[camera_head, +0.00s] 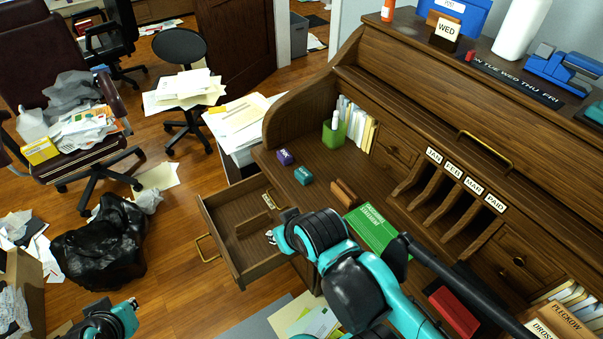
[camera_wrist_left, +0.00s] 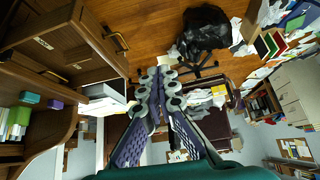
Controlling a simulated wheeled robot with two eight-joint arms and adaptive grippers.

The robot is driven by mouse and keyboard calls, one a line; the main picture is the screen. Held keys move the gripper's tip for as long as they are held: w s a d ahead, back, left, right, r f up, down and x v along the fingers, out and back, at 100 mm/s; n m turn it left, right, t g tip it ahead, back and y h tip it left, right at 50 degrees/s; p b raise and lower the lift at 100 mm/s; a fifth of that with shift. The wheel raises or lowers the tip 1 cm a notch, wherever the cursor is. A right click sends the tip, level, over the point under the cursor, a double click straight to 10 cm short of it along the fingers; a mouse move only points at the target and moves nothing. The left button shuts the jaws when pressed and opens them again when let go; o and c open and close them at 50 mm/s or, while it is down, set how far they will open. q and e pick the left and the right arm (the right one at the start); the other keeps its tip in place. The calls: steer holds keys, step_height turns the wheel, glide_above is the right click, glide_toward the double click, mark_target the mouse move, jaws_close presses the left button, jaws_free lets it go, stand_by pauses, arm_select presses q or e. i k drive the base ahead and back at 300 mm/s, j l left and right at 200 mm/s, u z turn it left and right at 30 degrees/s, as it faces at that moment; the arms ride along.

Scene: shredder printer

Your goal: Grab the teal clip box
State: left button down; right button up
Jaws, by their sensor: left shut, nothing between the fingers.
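The teal clip box (camera_head: 303,175) is a small box on the desktop of the wooden roll-top desk (camera_head: 330,160), a little right of and nearer than a small purple box (camera_head: 284,157). It also shows at the left of the left wrist view (camera_wrist_left: 30,98), away from the fingers. My left gripper (camera_head: 108,313) is at the bottom left of the head view, out in front of the desk. In the left wrist view its fingers (camera_wrist_left: 162,72) are shut and empty. My right arm crosses the desk front; its gripper (camera_head: 271,237) is mostly hidden above the open drawer.
The open drawer (camera_head: 245,222) juts out from the desk's front. A green box (camera_head: 370,228) and a brown wooden block (camera_head: 343,192) lie right of the teal box. A green pen holder (camera_head: 333,134) stands behind. A black trash bag (camera_head: 98,250) sits on the floor.

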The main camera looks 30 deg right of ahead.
mark_target(303, 176)
steer(key=i+l+z, duration=0.1)
steer(key=z, duration=0.3)
steer(key=i+z, duration=0.15)
steer(key=z, duration=0.3)
steer(key=i+z, duration=0.15)
steer(key=z, duration=0.25)
steer(key=i+z, duration=0.15)
steer(key=z, duration=0.25)
